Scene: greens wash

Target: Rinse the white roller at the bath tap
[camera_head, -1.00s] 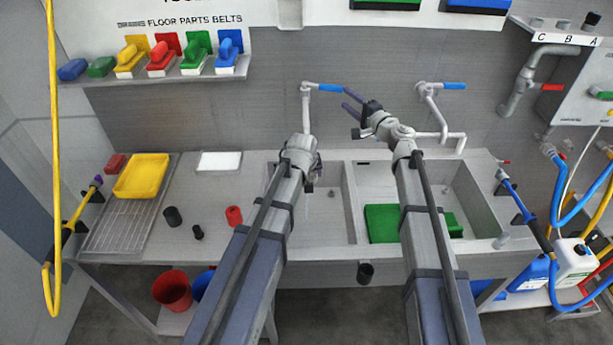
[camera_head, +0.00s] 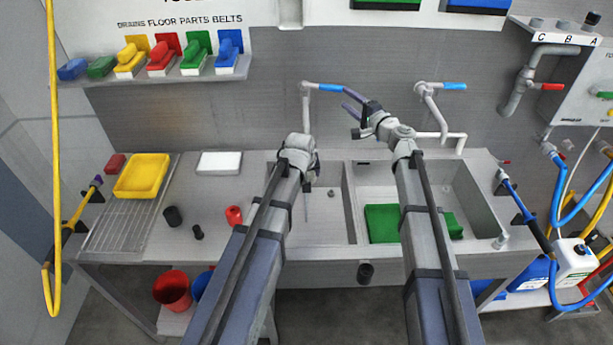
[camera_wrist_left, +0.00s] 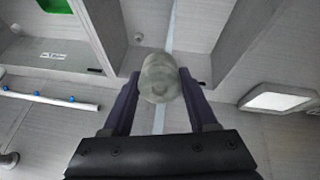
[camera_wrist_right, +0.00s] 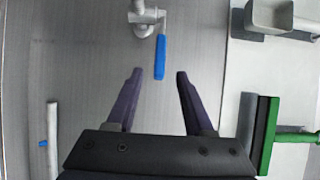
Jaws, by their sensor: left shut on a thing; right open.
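The roller, a pale grey-white cylinder (camera_wrist_left: 160,80), is held between the fingers of my left gripper (camera_wrist_left: 158,76) in the left wrist view. In the head view my left wrist hides it over the left basin (camera_head: 330,222). A thin pale streak, looking like running water (camera_wrist_left: 164,118), passes behind the roller in the left wrist view and shows faintly below the wrist in the head view. The left tap (camera_head: 328,88) has a blue lever. My right gripper (camera_head: 346,99) is open and empty beside that lever, which also shows ahead of its fingers in the right wrist view (camera_wrist_right: 160,57).
A second tap with a blue lever (camera_head: 455,86) stands right of my right gripper. The right basin (camera_head: 475,205) holds a green block (camera_head: 382,222). A yellow tray (camera_head: 142,176), white tray (camera_head: 219,163) and small dark and red cylinders (camera_head: 234,215) lie on the left counter.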

